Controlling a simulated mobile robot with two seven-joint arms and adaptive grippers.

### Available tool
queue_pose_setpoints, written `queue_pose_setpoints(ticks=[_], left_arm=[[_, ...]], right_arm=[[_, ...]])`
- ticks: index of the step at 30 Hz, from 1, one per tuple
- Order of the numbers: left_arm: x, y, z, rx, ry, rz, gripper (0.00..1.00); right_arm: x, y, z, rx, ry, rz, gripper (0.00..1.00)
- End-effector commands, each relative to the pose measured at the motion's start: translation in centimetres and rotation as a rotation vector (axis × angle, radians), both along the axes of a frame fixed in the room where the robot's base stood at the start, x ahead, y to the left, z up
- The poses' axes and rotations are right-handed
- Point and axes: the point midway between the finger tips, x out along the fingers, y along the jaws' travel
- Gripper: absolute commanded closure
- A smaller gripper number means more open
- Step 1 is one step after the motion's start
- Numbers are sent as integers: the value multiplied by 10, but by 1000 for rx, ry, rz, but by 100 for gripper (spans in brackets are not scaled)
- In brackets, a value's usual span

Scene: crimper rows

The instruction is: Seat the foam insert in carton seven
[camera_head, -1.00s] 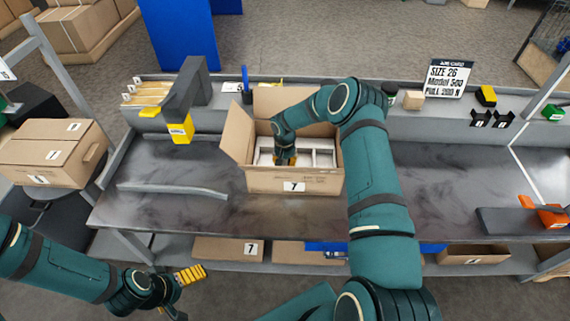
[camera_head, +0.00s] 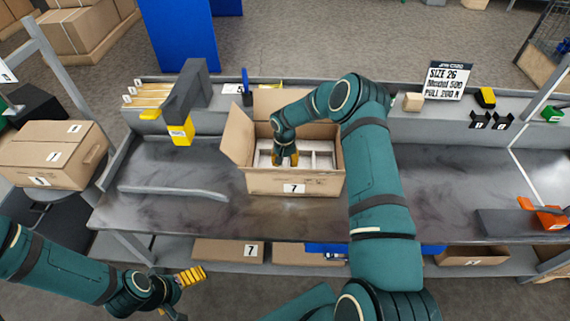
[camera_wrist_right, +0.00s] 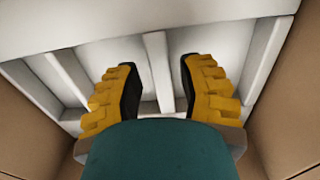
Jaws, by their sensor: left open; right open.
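Carton seven (camera_head: 262,183) stands upright on the bench with its flaps open and a "7" label on its front wall. The white foam insert (camera_head: 323,160) lies inside it, with thin dividers. My right gripper (camera_head: 286,163) reaches down into the carton, over the insert. In the right wrist view my right gripper (camera_wrist_right: 158,78) is open, its yellow fingers on either side of a divider of the insert (camera_wrist_right: 158,62), with gaps between. Whether the insert rests fully on the carton floor is hidden. My left gripper (camera_head: 188,291) is open and empty, low in front of the bench.
A grey stand with a yellow part (camera_head: 181,133) is left of the carton, and a grey strip (camera_head: 172,190) lies in front of it. A sign (camera_head: 446,80) stands at the back right. An orange tool (camera_head: 543,212) is at the right. The bench right of my right arm is mostly clear.

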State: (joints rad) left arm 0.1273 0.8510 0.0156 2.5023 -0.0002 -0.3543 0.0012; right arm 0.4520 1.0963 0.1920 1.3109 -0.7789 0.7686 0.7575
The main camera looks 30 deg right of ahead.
Motion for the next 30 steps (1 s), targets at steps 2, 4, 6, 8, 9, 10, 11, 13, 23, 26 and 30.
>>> queue_pose_setpoints(ticks=[2,4,6,8,9,10,11,13,23,26,30], left_arm=[[-1,0,5,0,2,-1,0],[-1,0,8,-1,4,0,0],[-2,0,11,-1,5,-1,0],[-2,0,13,-1,6,-1,0],[-3,0,14,-1,7,-2,0],[-3,0,15,-1,7,-2,0],[-3,0,16,-1,8,-2,0],[-3,0,17,-1,8,-2,0],[-4,-1,18,-1,10,-3,0],[-4,-1,18,-1,10,-3,0],[-4,-1,18,-1,10,-3,0]], right_arm=[[1,0,20,-1,-4,1,61],[1,1,36,-1,-3,1,61],[1,0,51,-2,-3,0,61],[1,1,62,-1,-2,0,61],[1,1,69,-2,-3,1,61],[1,1,74,0,-2,1,61],[1,2,78,0,-1,1,61],[1,1,87,-1,-2,0,61],[1,1,101,1,1,0,61],[1,1,101,1,1,0,61],[1,1,101,1,1,0,61]])
